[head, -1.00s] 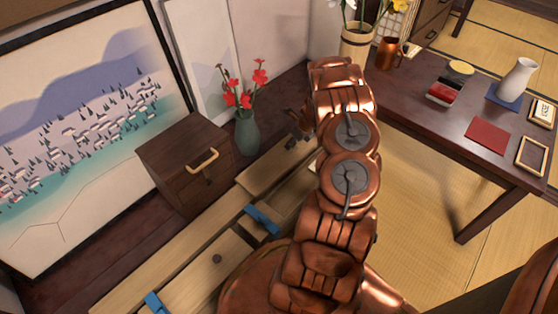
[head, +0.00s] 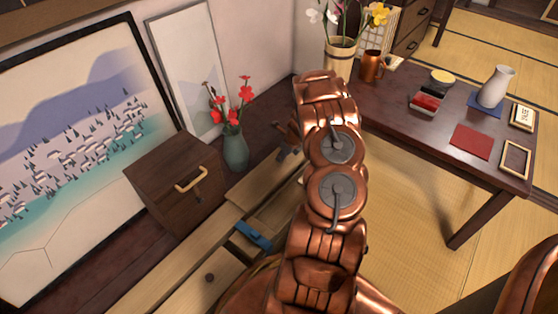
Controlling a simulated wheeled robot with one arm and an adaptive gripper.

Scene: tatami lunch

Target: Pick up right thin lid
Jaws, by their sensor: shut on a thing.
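A thin pale wooden lid (head: 262,178) shows in the head view as a flat slanting board, left of my copper arm. My gripper (head: 289,152) is a small dark shape at the lid's far right end, shut on the lid as far as I can see. The fingertips are partly hidden by my arm and too small to make out clearly. Below the lid is a long pale wooden box (head: 185,262) with a blue piece (head: 253,235) across it. My arm covers the right part of the box and lid.
A dark wooden chest (head: 178,180) with a brass handle stands left of the lid. A green vase (head: 235,150) with red flowers stands just behind it. Framed pictures lean on the wall. A dark table (head: 440,140) with several objects is on the right, over open tatami (head: 400,215).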

